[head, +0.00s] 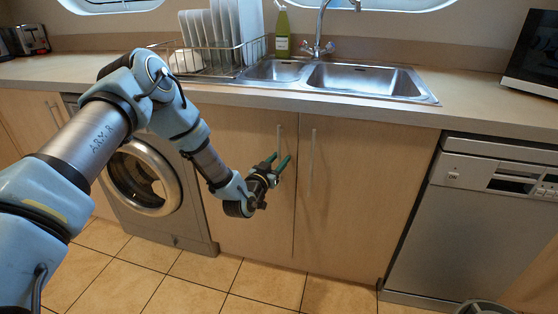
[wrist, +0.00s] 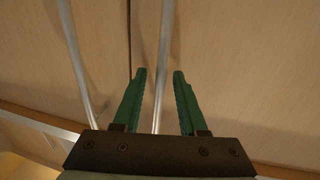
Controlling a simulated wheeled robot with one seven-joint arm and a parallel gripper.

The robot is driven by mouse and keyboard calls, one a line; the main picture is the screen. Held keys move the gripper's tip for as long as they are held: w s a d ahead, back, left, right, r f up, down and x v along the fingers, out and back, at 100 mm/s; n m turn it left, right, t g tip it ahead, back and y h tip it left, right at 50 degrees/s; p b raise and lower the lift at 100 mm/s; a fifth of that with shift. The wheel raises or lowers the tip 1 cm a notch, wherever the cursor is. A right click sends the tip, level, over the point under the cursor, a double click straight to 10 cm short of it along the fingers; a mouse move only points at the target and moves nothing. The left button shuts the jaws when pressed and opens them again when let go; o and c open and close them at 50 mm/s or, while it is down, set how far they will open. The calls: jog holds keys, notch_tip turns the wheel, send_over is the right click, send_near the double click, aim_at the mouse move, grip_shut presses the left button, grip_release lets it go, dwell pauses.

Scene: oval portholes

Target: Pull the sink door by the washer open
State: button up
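The sink door by the washer (head: 240,150) is the left wooden door under the sink and looks shut. Its upright metal bar handle (head: 280,132) is near the door's right edge. My gripper (head: 278,162) is in front of this door, with its green fingers open at the handle's lower part. In the wrist view my gripper (wrist: 159,75) has its fingers apart, with a metal bar (wrist: 163,45) running between them. A gap shows between bar and fingers on both sides. I cannot tell how deep the bar sits between the fingers.
The right sink door (head: 350,190) has its own handle (head: 312,150) close by; a second bar (wrist: 75,60) shows in the wrist view. The washer (head: 145,185) stands left, a dishwasher (head: 470,220) right. The worktop (head: 300,103) overhangs above. Tiled floor (head: 230,285) in front is clear.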

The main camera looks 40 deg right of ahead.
grip_shut()
dwell(1.2)
